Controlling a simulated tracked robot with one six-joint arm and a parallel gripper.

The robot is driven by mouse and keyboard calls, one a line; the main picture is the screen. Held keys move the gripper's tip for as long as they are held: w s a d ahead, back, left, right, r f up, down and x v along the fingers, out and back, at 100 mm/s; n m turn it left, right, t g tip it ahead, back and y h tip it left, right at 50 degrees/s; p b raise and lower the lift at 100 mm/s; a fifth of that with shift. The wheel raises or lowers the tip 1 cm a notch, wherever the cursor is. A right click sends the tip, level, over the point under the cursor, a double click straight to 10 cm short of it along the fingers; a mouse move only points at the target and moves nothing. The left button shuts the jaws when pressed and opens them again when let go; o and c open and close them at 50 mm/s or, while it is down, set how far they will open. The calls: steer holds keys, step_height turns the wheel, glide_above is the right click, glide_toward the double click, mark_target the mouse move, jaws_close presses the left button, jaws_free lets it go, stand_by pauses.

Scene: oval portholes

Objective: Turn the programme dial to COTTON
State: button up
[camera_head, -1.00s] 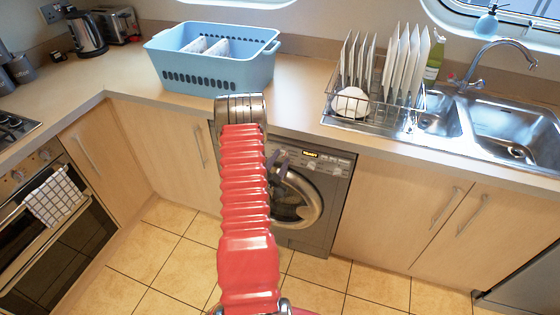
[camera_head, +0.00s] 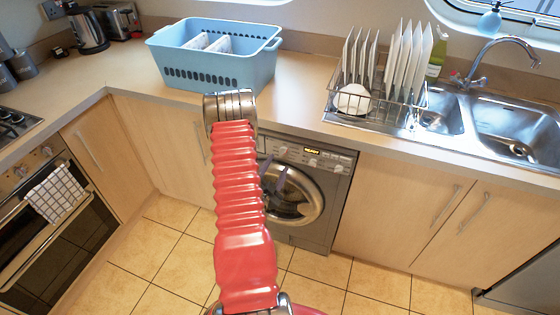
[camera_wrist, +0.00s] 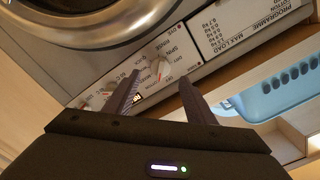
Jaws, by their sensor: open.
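The programme dial (camera_wrist: 161,67) is a pale round knob on the washing machine's grey control panel, with small printed labels around it. SPIN and RINSE can be made out; I cannot tell which label its pointer faces. My gripper (camera_wrist: 160,77) is open and empty, its two dark fingers pointing towards the panel with the dial between and beyond their tips in the wrist view. I cannot tell whether they touch it. In the head view my gripper (camera_head: 275,170) is in front of the washing machine (camera_head: 338,205), and the dial cannot be made out there.
A white label (camera_wrist: 235,27) headed PROGRAMME and MAX LOAD is beside the dial. The round door (camera_head: 297,197) is below the panel, and a lit display (camera_head: 312,151) is to the right. The worktop (camera_head: 295,88) overhangs the panel and carries a blue basket (camera_head: 250,68) and a dish rack (camera_head: 385,103).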

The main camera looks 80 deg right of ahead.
steer(key=a, duration=0.8)
steer(key=shift+w, duration=0.4)
